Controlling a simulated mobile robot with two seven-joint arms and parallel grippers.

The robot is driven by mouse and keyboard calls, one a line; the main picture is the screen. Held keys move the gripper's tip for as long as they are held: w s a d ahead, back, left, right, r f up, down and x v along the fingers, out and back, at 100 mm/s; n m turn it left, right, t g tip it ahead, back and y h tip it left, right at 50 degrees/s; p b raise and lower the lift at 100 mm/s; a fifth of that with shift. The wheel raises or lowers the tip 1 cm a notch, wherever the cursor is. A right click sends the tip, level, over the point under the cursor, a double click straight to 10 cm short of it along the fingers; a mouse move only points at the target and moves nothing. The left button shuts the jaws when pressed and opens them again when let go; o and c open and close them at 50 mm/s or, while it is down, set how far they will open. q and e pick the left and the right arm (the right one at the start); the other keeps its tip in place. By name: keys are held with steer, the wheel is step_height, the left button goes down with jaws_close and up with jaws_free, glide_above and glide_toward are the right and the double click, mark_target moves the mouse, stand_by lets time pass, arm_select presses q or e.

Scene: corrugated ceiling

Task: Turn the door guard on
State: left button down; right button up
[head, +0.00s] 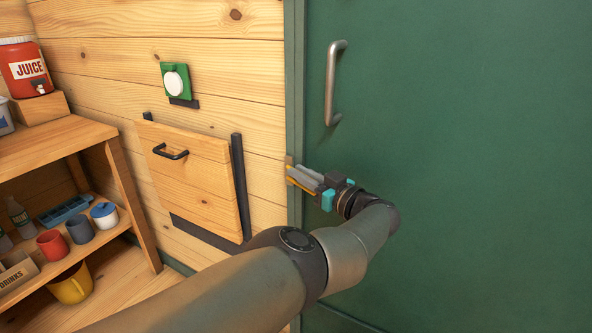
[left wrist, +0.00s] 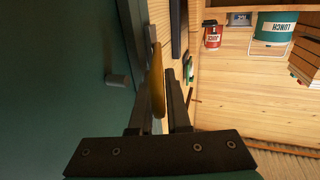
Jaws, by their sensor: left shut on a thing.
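The green door (head: 450,150) fills the right of the head view, with a metal pull handle (head: 332,85) high near its left edge. The door guard (head: 304,185) shows as a thin brass bar at the door's left edge, beside the frame. My left gripper (head: 296,175) is at that edge, below the handle, and is shut on the bar. In the left wrist view the brass bar (left wrist: 157,80) stands between the two dark fingers. The fingers hide part of the guard, and its far end is hard to make out. My right gripper is not in view.
A wooden hatch (head: 190,180) with a black handle is on the plank wall left of the door, below a green plate with a white round button (head: 175,82). A wooden shelf (head: 60,140) with cups and a juice dispenser (head: 25,68) stands at far left.

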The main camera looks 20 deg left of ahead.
arm_select(q)
steer(key=shift+d, duration=0.1)
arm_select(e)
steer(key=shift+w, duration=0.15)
arm_select(q)
steer(key=c, duration=1.1)
jaws_free()
steer(key=shift+s+d, duration=0.1)
steer(key=shift+o, duration=1.1)
